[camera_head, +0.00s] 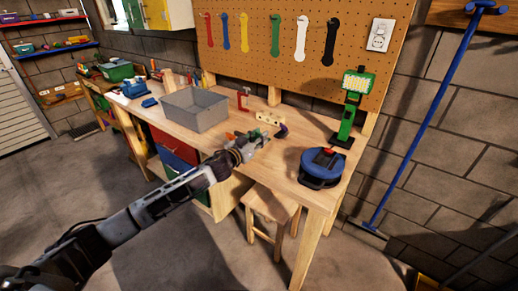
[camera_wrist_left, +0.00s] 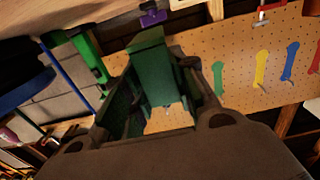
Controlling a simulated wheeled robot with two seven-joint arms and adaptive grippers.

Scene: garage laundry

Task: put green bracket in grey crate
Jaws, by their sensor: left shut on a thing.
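The grey crate (camera_head: 184,113) stands open on the wooden workbench, left of my left gripper. My left gripper (camera_head: 257,143) is over the bench, to the right of the crate. In the left wrist view the green bracket (camera_wrist_left: 152,72) sits between the fingers, and the gripper (camera_wrist_left: 155,105) is shut on it. In the head view the bracket is mostly hidden by the gripper, with only small bits of green showing. My right gripper is in neither view.
A blue round object (camera_head: 322,164) sits at the bench's right front, with a green lamp (camera_head: 347,120) behind it. A red clamp (camera_head: 243,99) and a pale block with holes (camera_head: 270,119) are near the back. A stool (camera_head: 272,205) stands in front.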

